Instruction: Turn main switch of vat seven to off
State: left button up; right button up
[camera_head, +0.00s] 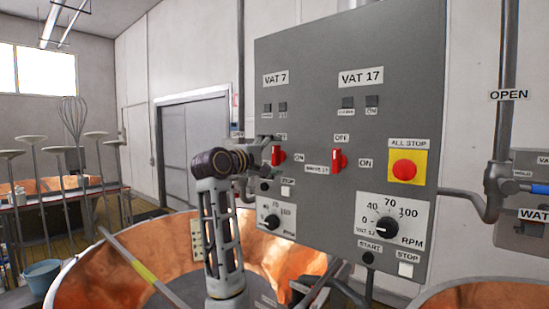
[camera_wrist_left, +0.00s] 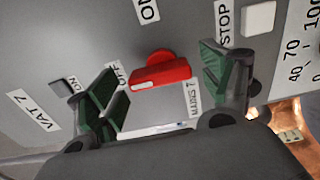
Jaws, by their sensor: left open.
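The red vat 7 main switch (camera_head: 277,156) is on the grey control panel, below the VAT 7 label (camera_head: 275,79). In the left wrist view the switch (camera_wrist_left: 160,74) lies lengthwise left to right, its left end with a pale mark facing the OFF label (camera_wrist_left: 118,73). The ON label (camera_wrist_left: 148,11) is above it in that picture. My left gripper (camera_head: 264,156) is at the panel beside the switch. In the left wrist view the open gripper (camera_wrist_left: 164,78) has its green-padded fingers on either side of the switch, with gaps to it. My right gripper is not in view.
The panel (camera_head: 310,115) also carries the red vat 17 switch (camera_head: 338,160), a red ALL STOP button (camera_head: 405,169) and the RPM dials. Pipes (camera_head: 505,90) run at the right. A copper vat (camera_head: 110,280) stands below. A table with whisks (camera_head: 74,125) is at the left.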

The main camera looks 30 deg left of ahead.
pick_arm(q)
jog(key=s, duration=1)
jog(key=shift+s+a, duration=0.3)
jog(key=shift+a, duration=0.1)
jog(key=shift+f, duration=0.1)
